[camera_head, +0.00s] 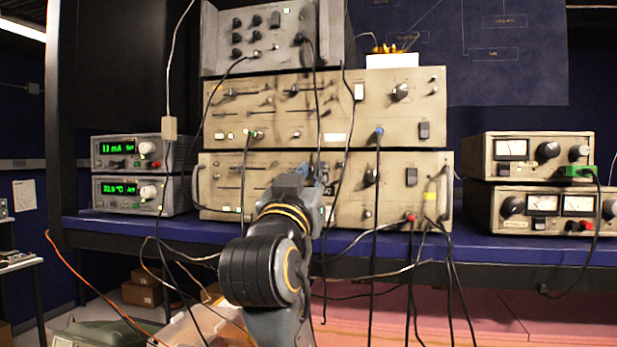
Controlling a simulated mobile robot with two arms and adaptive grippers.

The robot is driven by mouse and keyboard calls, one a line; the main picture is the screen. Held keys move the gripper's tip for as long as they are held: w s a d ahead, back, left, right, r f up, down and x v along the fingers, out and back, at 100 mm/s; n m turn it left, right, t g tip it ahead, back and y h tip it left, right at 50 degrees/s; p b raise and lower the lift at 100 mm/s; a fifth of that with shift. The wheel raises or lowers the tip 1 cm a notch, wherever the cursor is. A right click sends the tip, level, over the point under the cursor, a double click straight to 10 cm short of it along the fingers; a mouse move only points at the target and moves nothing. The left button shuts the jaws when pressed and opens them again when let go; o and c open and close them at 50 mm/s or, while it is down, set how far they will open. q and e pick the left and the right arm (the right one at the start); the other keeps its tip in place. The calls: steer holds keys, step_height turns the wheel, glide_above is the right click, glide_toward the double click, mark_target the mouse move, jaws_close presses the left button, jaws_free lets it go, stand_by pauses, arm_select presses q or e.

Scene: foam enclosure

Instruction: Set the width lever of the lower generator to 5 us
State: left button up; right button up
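The lower generator (397,178) is a wide beige unit on the blue bench, directly below a similar upper generator (365,112). Small slide levers (228,169) show at the left of its panel. I cannot read their labels or tell which is the width lever. My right gripper (311,172) is in front of the panel's middle, with my arm coming up from below. It hides part of the panel, including any controls behind it. Its fingers are small and seen from behind, so I cannot tell open from shut or whether they touch a lever. My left gripper is not in view.
Several black cables (376,240) hang across the generators' fronts, close to my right gripper. Two meters with green displays (118,187) stand at left, two power supplies (477,157) at right. The blue bench top (463,235) is clear between generators and supplies.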

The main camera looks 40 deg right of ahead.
steer(key=shift+o, duration=0.2)
steer(key=v, duration=1.2)
